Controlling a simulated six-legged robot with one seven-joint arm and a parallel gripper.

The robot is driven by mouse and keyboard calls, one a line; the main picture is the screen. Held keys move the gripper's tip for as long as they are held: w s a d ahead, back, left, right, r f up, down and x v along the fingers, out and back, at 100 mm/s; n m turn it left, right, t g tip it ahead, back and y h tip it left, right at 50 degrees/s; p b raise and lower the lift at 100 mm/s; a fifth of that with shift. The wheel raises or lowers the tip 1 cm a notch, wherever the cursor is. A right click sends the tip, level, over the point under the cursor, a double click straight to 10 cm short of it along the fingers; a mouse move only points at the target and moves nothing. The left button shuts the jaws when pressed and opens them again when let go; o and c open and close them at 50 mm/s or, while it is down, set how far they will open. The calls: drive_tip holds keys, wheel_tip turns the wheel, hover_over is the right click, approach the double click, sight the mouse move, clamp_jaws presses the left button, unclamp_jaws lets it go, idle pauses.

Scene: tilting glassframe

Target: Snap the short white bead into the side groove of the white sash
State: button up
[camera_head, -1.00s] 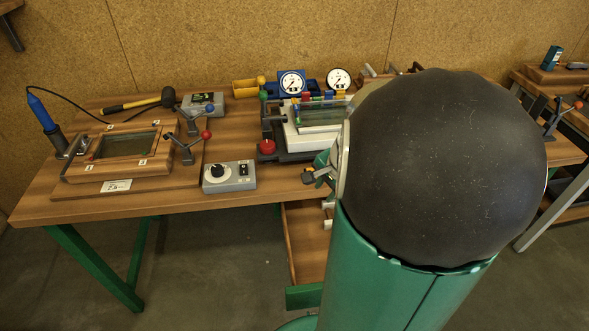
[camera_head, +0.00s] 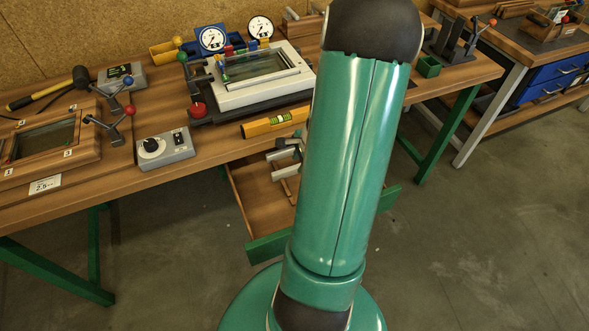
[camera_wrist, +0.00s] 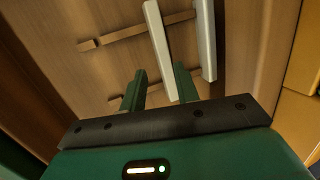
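The white sash (camera_head: 262,88) lies on a dark fixture on the bench, left of my arm, with a glass pane in it. In the wrist view, a white bead (camera_wrist: 158,45) and a greyer bead (camera_wrist: 206,40) lie across wooden strips in the open drawer (camera_head: 268,245). Pale pieces (camera_head: 287,170) show in the drawer in the head view, partly hidden by my arm.
A yellow spirit level (camera_head: 273,123) lies at the bench front above the drawer. A grey control box (camera_head: 164,148), a wooden frame (camera_head: 45,140) and lever clamps (camera_head: 110,115) stand on the left. In the wrist view, drawer walls (camera_wrist: 275,50) rise on both sides.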

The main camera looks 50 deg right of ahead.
sight(296, 168)
drive_tip(key=shift+d+x, duration=0.2)
drive_tip(key=shift+x, duration=2.5)
clamp_jaws()
